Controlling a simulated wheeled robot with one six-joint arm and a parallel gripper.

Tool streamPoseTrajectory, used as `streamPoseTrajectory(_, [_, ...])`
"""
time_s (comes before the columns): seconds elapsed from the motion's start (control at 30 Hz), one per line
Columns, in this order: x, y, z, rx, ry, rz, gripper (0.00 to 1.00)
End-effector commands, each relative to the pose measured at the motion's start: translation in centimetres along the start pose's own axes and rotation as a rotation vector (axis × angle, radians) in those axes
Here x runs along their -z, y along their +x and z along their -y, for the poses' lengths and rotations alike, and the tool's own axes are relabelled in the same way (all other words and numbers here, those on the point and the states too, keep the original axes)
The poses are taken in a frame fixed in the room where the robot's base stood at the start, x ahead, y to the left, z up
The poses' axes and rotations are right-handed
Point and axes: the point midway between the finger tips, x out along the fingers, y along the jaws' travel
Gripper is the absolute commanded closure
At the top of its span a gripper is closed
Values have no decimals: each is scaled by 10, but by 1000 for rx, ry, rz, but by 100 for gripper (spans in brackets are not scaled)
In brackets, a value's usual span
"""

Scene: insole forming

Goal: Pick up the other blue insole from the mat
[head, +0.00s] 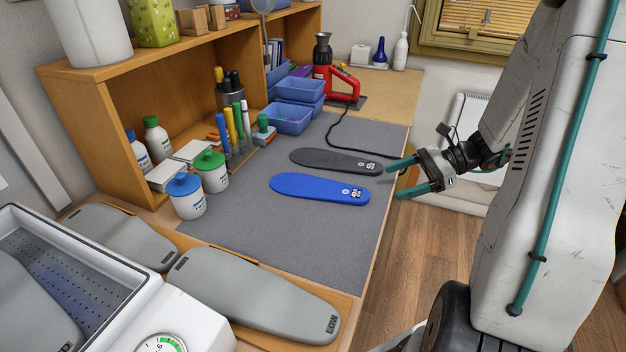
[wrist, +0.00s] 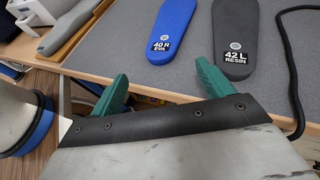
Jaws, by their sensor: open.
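One blue insole (head: 318,189) lies flat on the grey mat (head: 250,235), its labelled end toward the mat's right edge. In the wrist view the blue insole (wrist: 172,30) carries a white "40 R EVA" label. A dark grey insole (head: 335,161) lies behind it on the mat; in the wrist view this grey insole (wrist: 236,40) reads "42 L RESIN". My gripper (head: 399,178) has green fingers, is open and empty, and is off the table's right edge, close to the labelled ends of both insoles. In the wrist view the fingers (wrist: 160,88) are spread apart, short of the insoles.
Grey insole-shaped forms (head: 255,293) and a white machine (head: 165,325) are at the front left. Jars (head: 187,197), pens and blue bins (head: 289,118) stand along the shelf. A black cable (wrist: 291,60) runs beside the grey insole. The mat's front half is clear.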

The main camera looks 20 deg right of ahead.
Motion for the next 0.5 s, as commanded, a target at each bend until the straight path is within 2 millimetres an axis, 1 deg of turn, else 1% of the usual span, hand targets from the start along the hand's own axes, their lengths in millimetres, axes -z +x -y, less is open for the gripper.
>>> streamPoseTrajectory(0.13, [-1,7,0,-6,-2,0,20])
streamPoseTrajectory(0.3, [-3,31,-2,-15,-4,1,20])
streamPoseTrajectory(0.5, [-2,51,-4,-19,-6,1,20])
